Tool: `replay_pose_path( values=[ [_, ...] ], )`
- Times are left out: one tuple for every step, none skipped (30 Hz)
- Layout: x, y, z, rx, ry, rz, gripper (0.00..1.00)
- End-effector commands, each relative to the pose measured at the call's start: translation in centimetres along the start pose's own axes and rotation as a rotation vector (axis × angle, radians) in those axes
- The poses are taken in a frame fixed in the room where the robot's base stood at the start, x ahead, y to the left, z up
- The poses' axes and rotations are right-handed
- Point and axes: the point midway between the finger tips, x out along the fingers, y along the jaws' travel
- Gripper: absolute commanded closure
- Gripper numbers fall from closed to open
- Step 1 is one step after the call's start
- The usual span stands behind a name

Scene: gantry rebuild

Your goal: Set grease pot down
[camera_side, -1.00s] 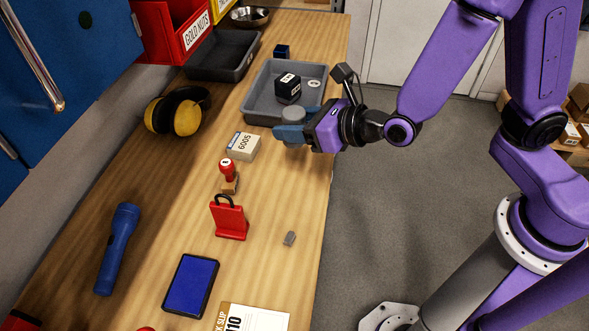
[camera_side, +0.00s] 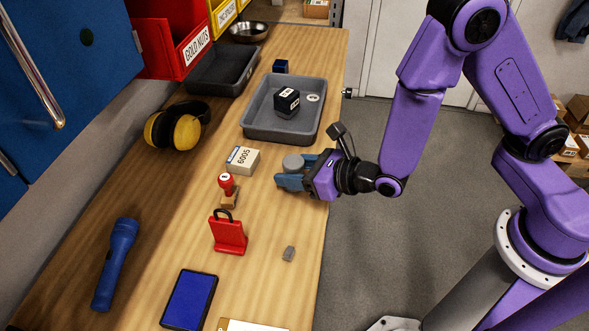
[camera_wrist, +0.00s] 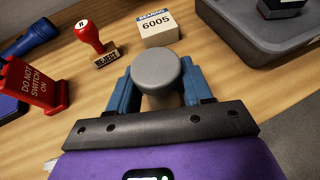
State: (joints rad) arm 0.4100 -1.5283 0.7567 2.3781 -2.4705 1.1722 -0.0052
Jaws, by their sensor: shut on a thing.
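The grease pot (camera_side: 293,163) is a small grey round pot with a flat lid. It is held upright between the blue fingers of my gripper (camera_side: 291,174), near the bench's right edge and just in front of the grey tray. In the wrist view the pot (camera_wrist: 158,68) sits between the two fingers (camera_wrist: 160,90), which are shut on it. Its lower part is hidden by the fingers, and I cannot tell whether its base touches the wooden bench (camera_side: 262,213).
A 6005 bearing box (camera_side: 242,160), a red-handled stamp (camera_side: 228,188), a red lockout tag (camera_side: 228,235) and a small grey block (camera_side: 289,254) stand nearby. Bare wood lies in front of my gripper.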

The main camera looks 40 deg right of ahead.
Motion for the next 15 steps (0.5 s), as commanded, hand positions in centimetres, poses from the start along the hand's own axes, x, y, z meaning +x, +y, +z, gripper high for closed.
replay_pose_path(
  values=[
    [0.05, 0.02, -0.05, 0.001, -0.002, 0.001, 0.85],
    [0.05, 0.02, -0.06, 0.001, -0.002, 0.001, 0.85],
    [0.05, 0.03, -0.05, 0.002, -0.002, 0.001, 0.85],
    [0.05, 0.03, -0.04, 0.002, -0.002, 0.001, 0.85],
    [0.05, 0.03, -0.03, 0.002, -0.002, 0.001, 0.85],
    [0.05, 0.03, -0.03, 0.002, -0.002, 0.001, 0.85],
    [0.05, 0.03, -0.03, 0.002, -0.002, 0.001, 0.85],
    [0.05, 0.03, -0.04, 0.001, -0.002, 0.001, 0.85],
    [0.07, 0.03, -0.09, 0.001, -0.002, 0.001, 0.85],
    [0.1, 0.03, -0.16, 0.001, -0.001, 0.001, 0.85],
    [0.13, 0.03, -0.25, 0.001, -0.001, 0.001, 0.85],
    [0.18, 0.04, -0.36, 0.001, -0.001, 0.001, 0.85],
    [0.17, 0.04, -0.38, 0.001, 0.0, 0.001, 0.44],
    [0.17, 0.04, -0.36, 0.001, 0.0, 0.001, 0.34],
    [0.16, 0.04, -0.35, 0.001, 0.0, 0.001, 0.25]
  ],
)
